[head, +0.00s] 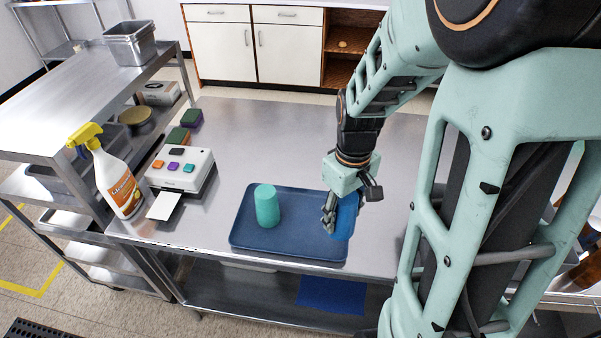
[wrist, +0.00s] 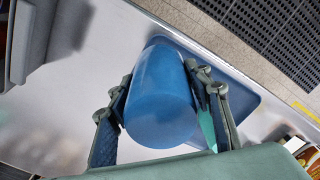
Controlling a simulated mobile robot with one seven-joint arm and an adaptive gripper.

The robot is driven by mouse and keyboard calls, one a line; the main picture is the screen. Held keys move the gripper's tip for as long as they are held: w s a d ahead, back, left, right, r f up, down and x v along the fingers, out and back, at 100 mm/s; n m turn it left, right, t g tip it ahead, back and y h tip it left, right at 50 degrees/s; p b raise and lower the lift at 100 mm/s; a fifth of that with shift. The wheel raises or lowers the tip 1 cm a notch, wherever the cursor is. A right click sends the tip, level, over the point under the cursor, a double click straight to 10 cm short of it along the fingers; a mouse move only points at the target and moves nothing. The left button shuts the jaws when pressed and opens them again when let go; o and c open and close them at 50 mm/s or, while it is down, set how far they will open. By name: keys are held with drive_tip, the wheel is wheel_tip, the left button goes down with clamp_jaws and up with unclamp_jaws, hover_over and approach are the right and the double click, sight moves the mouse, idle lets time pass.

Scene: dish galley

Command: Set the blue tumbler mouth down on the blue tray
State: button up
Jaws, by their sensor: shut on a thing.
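The blue tumbler (head: 347,216) is at the right end of the blue tray (head: 285,240) in the head view, roughly upright with a slight tilt. My gripper (head: 329,214) is shut on its side. In the wrist view, the tumbler (wrist: 158,100) sits between the two fingers (wrist: 160,112), and a smooth closed end faces the camera. Its mouth is hidden. Part of the tray (wrist: 240,98) shows behind it. I cannot tell whether the tumbler touches the tray. A teal tumbler (head: 267,206) stands on the left part of the tray; a sliver of it shows in the wrist view (wrist: 207,131).
The steel table (head: 260,135) is clear behind the tray. A white device with coloured buttons (head: 182,168), a spray bottle (head: 117,183) and sponges (head: 191,118) are to the left. A steel shelf unit (head: 75,85) stands farther left.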

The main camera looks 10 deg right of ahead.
drive_tip(key=w+a+f+b, duration=0.1)
drive_tip(key=w+f, duration=0.1)
drive_tip(key=w, duration=0.1)
drive_tip(key=w+a+f+b, duration=0.1)
drive_tip(key=w+f, duration=0.2)
drive_tip(key=w+a+f+b, duration=0.1)
drive_tip(key=w+f+b, duration=0.1)
drive_tip(key=w, duration=0.1)
drive_tip(key=shift+w+f, duration=0.1)
drive_tip(key=shift+f, duration=0.3)
drive_tip(key=shift+w+f+b, duration=0.15)
drive_tip(key=shift+f+b, duration=0.5)
drive_tip(key=shift+f, duration=0.25)
drive_tip(key=shift+w+f+b, duration=0.1)
drive_tip(key=shift+f+b, duration=0.5)
drive_tip(key=shift+f, duration=0.25)
drive_tip(key=shift+f, duration=0.15)
drive_tip(key=o, duration=1.2)
wheel_tip(320, 180, up, 12)
drive_tip(key=shift+r, duration=0.15)
